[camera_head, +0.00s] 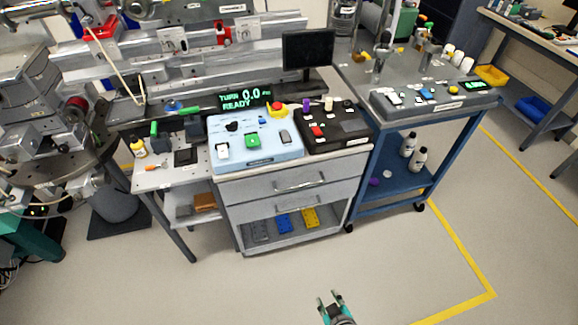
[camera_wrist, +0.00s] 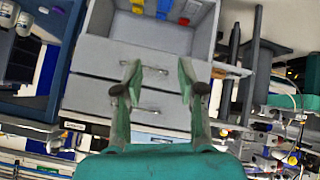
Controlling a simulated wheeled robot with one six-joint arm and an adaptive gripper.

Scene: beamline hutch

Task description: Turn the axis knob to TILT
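A light-blue control panel (camera_head: 270,153) stands on top of a grey drawer cabinet in the head view. A small black knob (camera_head: 232,126) sits at its upper left, beside a green button (camera_head: 252,140) and a red-and-yellow emergency stop (camera_head: 277,110). I cannot read the labels, so I cannot tell for sure that this is the axis knob or where it points. A display (camera_head: 246,98) behind reads "TURN 0.0" and "READY". My gripper (camera_head: 331,295) is open and empty, low over the floor, well apart from the panel. It also shows in the wrist view (camera_wrist: 158,88), fingers spread before the cabinet.
The drawer cabinet (camera_head: 278,183) also carries a black panel (camera_head: 345,135) with several controls. A blue cart (camera_head: 395,203) with bottles stands to its right, a side table (camera_head: 165,177) to its left. A dark monitor (camera_head: 308,50) stands behind. The floor in front is clear.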

